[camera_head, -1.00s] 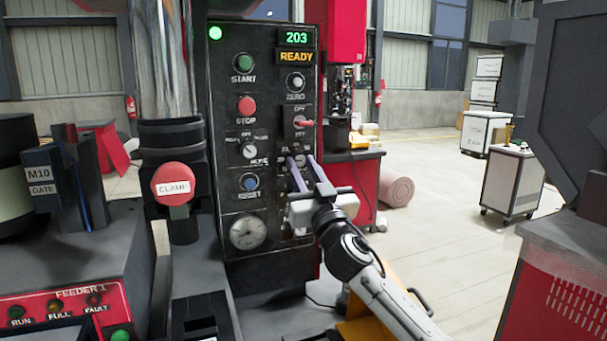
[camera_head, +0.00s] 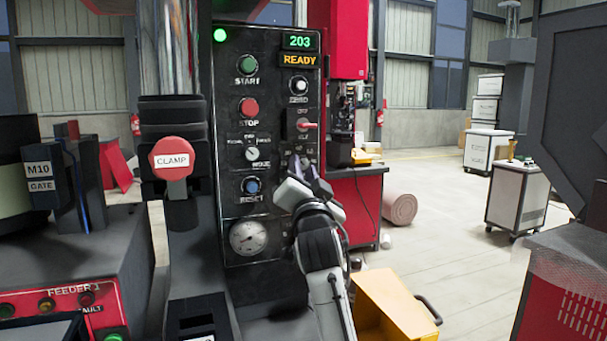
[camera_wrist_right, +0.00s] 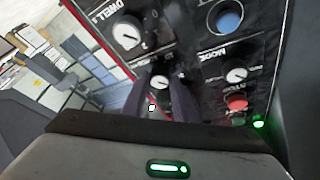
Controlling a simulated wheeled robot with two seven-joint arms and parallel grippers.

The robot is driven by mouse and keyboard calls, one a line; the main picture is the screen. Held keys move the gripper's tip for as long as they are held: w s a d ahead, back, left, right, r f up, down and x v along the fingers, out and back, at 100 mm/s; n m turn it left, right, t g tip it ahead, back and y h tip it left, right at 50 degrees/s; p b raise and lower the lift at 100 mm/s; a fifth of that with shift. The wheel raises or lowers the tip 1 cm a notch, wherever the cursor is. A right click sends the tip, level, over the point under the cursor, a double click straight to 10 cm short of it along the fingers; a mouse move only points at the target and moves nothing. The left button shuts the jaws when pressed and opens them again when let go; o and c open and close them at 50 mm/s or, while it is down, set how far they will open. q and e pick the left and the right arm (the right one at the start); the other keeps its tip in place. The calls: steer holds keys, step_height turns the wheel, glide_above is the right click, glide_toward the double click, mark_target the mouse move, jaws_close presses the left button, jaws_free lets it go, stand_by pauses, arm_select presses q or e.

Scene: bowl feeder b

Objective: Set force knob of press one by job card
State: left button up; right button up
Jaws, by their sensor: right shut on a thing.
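The black control panel (camera_head: 268,128) of the press faces me, its display (camera_head: 299,41) reading 203 above an amber READY. My right gripper (camera_head: 302,164) is at the panel's right column, below the red-tipped switch (camera_head: 306,125). In the right wrist view its fingers (camera_wrist_right: 161,92) are shut on a small pale-faced knob (camera_wrist_right: 160,82), between the DWELL knob (camera_wrist_right: 127,33) and that switch. This knob sits where a force knob would be; its label and pointer setting are unreadable. In the head view the gripper largely hides it. My left gripper and a job card are not in view.
The MODE knob (camera_head: 252,154), blue RESET button (camera_head: 251,186) and gauge (camera_head: 248,237) lie left of the gripper. A red CLAMP button (camera_head: 172,158) stands farther left. A yellow bin (camera_head: 390,306) is low on the right. Open floor lies beyond.

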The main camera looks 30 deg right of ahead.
stand_by(0.4)
steer(key=o, duration=1.1)
steer(key=shift+c, duration=0.2)
steer(key=b+v, duration=0.1)
steer(key=v, duration=0.9)
steer(key=shift+s+b, duration=0.15)
steer(key=shift+b, duration=0.15)
steer(key=shift+a, duration=0.1)
